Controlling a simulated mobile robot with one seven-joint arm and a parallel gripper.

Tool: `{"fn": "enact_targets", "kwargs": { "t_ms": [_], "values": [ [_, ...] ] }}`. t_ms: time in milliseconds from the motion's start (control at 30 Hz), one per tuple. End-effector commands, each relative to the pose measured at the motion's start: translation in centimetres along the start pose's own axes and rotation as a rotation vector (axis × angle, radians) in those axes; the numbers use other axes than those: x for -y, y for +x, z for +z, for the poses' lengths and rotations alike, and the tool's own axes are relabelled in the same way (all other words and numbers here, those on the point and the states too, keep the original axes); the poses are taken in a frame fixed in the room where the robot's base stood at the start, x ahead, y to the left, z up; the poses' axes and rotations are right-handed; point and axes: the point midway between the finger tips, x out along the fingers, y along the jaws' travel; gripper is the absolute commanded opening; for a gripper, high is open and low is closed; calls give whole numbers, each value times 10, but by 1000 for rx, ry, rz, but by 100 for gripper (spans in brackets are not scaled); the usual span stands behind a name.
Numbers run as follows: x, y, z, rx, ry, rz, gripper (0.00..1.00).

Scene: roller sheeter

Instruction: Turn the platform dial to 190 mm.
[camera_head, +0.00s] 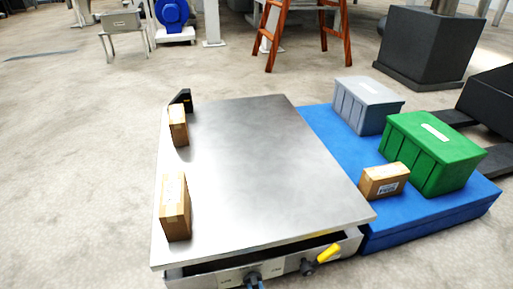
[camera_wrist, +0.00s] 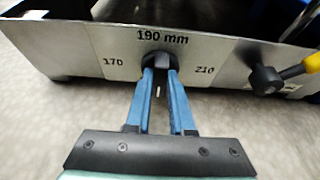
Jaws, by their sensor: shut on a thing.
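The platform dial (camera_wrist: 159,59) is a dark knob on the metal front panel (camera_wrist: 205,50), under the "190 mm" mark. The marks "170" and "210" stand to its left and right. My gripper (camera_wrist: 160,72) has its blue fingers shut on the dial from both sides. A short pale line shows between the fingers, below the knob. The fingers hide part of the dial, and I cannot tell exactly where its pointer points. In the head view the dial (camera_head: 253,276) and the fingertips show at the bottom edge, on the front of the steel platform (camera_head: 255,170).
A lever with a yellow grip (camera_head: 328,253) sits right of the dial, near my fingers. Two cardboard boxes (camera_head: 176,207) stand on the platform's left side. A blue base (camera_head: 430,215) at the right carries a green crate (camera_head: 430,150), a grey crate (camera_head: 366,105) and another box (camera_head: 384,181).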

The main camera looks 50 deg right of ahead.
Motion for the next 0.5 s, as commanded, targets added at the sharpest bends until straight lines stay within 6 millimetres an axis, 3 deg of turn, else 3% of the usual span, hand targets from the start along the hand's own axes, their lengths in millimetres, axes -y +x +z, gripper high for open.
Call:
{"fn": "enact_targets", "kwargs": {
  "t_ms": [267, 500],
  "values": [
    [0, -1, 1, -1, -46, -20, 0],
    [-4, -1, 1, -3, -187, -74, 0]
  ]
}}
